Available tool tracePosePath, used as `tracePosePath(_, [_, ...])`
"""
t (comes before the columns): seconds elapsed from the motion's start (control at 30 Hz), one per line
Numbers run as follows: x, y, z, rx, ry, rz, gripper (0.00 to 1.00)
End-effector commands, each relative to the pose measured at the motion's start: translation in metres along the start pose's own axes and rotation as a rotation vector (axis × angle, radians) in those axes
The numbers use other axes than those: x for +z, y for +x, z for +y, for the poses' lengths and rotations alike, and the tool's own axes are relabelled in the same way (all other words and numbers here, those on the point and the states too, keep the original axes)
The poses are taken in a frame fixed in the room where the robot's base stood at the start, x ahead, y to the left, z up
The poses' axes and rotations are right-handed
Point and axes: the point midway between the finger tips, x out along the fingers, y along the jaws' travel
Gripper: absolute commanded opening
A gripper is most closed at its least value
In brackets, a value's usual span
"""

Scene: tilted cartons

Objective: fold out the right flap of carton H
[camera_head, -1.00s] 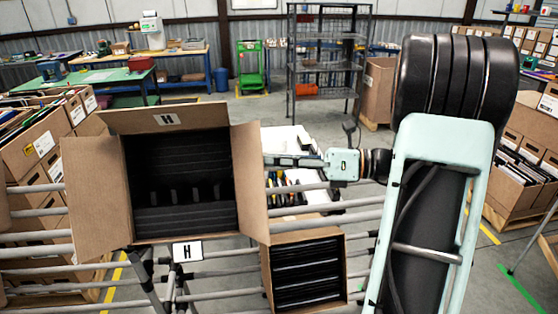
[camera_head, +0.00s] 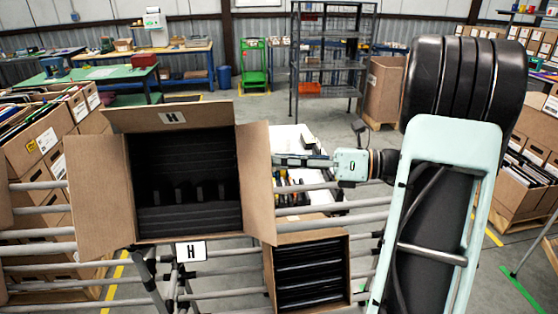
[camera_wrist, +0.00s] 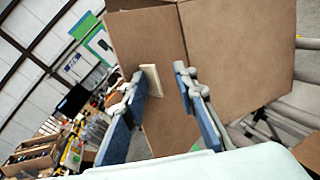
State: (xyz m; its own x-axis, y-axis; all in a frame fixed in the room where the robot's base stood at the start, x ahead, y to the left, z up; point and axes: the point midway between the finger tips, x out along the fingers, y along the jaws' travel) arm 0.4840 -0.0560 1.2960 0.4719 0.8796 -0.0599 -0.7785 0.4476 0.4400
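Carton H (camera_head: 133,175) is a brown carton tilted toward me on the rack, with a dark, ribbed inside. Its right flap (camera_head: 257,185) stands out to the right of the opening. Its left flap (camera_head: 98,195) and top flap (camera_head: 145,117), marked H, are also spread outward. My gripper (camera_head: 277,160) is just right of the right flap's outer edge, pointing left. In the wrist view my gripper (camera_wrist: 160,92) has its two blue-grey fingers apart, with brown cardboard (camera_wrist: 168,125) behind and between them. I cannot tell whether they touch it.
An H sign (camera_head: 190,251) hangs on the rack below the carton. A smaller open carton (camera_head: 341,270) with black contents sits below right. Grey rack tubes (camera_head: 335,221) run across beneath my arm. A white bin (camera_head: 290,140) stands behind the gripper.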

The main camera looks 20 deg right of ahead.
Motion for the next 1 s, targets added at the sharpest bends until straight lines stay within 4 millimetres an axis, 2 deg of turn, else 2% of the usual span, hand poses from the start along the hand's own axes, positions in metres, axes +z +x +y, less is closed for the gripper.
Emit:
tracePosePath(0.3, [-0.001, -0.070, 0.003, 0.001, -0.001, -0.001, 0.22])
tracePosePath(0.5, [-0.001, -0.100, 0.005, 0.007, -0.003, -0.001, 0.22])
tracePosePath(0.7, [-0.001, -0.111, 0.006, 0.010, -0.002, -0.002, 0.22])
tracePosePath(1.0, [-0.001, -0.111, 0.006, 0.011, -0.002, -0.001, 0.22])
